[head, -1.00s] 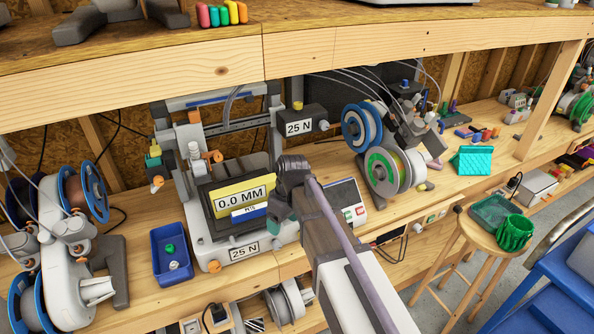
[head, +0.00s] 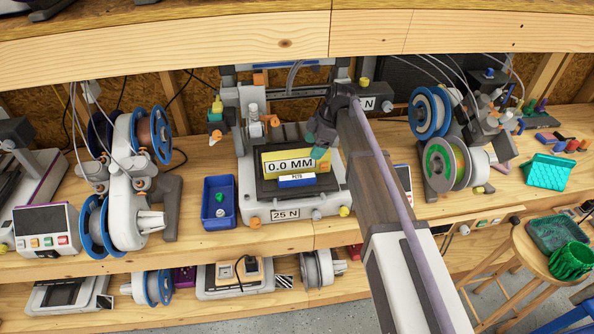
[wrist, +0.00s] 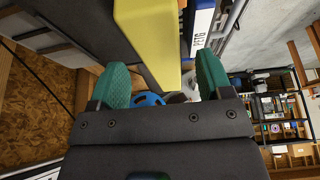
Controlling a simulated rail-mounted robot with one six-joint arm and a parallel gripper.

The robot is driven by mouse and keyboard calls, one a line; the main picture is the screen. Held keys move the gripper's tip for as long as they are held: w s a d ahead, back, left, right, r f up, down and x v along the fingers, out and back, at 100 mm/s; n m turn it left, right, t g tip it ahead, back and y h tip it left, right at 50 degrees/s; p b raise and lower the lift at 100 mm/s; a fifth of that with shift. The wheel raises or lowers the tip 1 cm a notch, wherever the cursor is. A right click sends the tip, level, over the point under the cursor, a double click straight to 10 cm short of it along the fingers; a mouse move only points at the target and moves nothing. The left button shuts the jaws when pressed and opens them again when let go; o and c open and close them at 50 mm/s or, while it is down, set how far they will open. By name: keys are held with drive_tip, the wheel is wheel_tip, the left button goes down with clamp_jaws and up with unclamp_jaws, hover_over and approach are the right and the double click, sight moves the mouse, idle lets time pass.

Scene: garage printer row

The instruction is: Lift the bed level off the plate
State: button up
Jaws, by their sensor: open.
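The yellow bed level (head: 272,170) carries a "0.0 MM" label and stands on the dark plate (head: 262,190) of the printer. A blue block (head: 297,181) with a white label sits against its front. My gripper (head: 318,147) is at the level's upper right, its far side partly hidden by my arm. In the wrist view the green fingers of my gripper (wrist: 163,80) are apart with nothing held. The yellow level (wrist: 150,35) shows just beyond and between them, with the blue block (wrist: 203,22) to its right. I cannot tell whether a finger touches the level.
A blue tray (head: 219,218) stands at left. Filament spools (head: 440,163) stand at right. The wooden shelf (head: 200,38) overhangs the bench.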

sight(297, 163)
drive_tip(key=b+x, duration=0.5)
drive_tip(key=shift+d+f, duration=0.15)
drive_tip(key=shift+d, duration=0.15)
drive_tip(key=shift+a+f, duration=0.1)
drive_tip(key=shift+a, duration=0.1)
drive_tip(key=shift+r, duration=0.25)
drive_tip(key=c, duration=1.1)
